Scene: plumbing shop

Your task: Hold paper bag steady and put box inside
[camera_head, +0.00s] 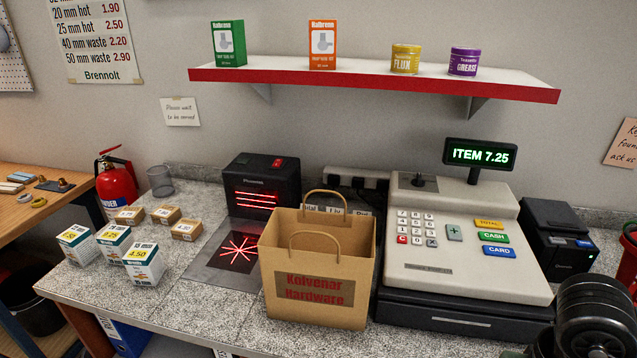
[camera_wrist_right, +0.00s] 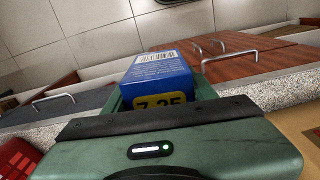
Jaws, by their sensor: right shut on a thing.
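The brown paper bag (camera_head: 318,255) marked "Kolvenar Hardware" stands upright on the counter, in front of the scanner and left of the cash register, with its two handles up. In the right wrist view my right gripper (camera_wrist_right: 160,92) is shut on a blue box (camera_wrist_right: 158,70) with a barcode on one face and a yellow 7.25 label. In the head view only a dark part of my right arm shows at the lower right; the gripper and box are out of that picture. My left gripper is not in view, and nothing holds the bag.
The cash register (camera_head: 465,240) stands right of the bag, its display (camera_head: 480,155) reading ITEM 7.25. The scanner (camera_head: 262,190) is behind it to the left. White boxes (camera_head: 145,265) and small brown boxes (camera_head: 187,229) stand on the left counter. A shelf (camera_head: 380,83) hangs above.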

